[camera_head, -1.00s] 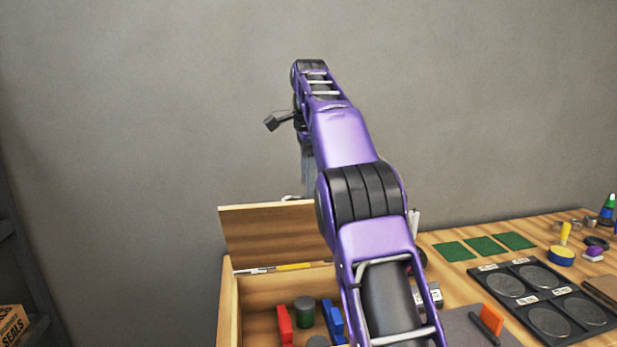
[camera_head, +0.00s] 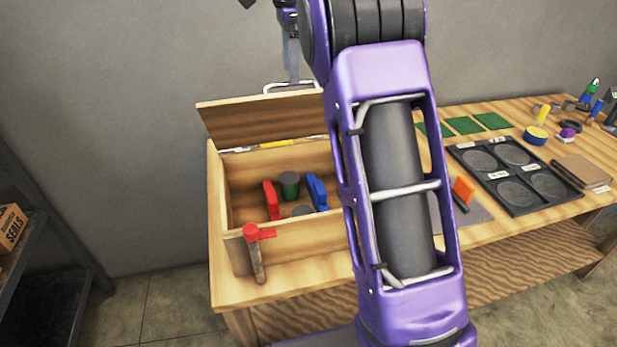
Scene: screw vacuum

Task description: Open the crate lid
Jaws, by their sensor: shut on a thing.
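The wooden crate (camera_head: 222,215) stands on the left end of the workbench. Its lid (camera_head: 255,118) is raised on the hinge at the back edge, and the inside of the crate is open to view. A pale metal handle (camera_head: 309,83) runs along the lid's far edge. My gripper (camera_head: 292,80) points down at the top of the picture and is shut on this handle. My arm hides the right part of the crate and lid, and the fingertips are small in view.
In the crate lie red (camera_head: 271,200) and blue (camera_head: 317,192) items and a green jar (camera_head: 289,185). A red-handled tool (camera_head: 257,245) is at the front wall. Right on the bench are green sheets (camera_head: 464,125) and a black tray (camera_head: 515,178). A shelf (camera_head: 50,255) stands left.

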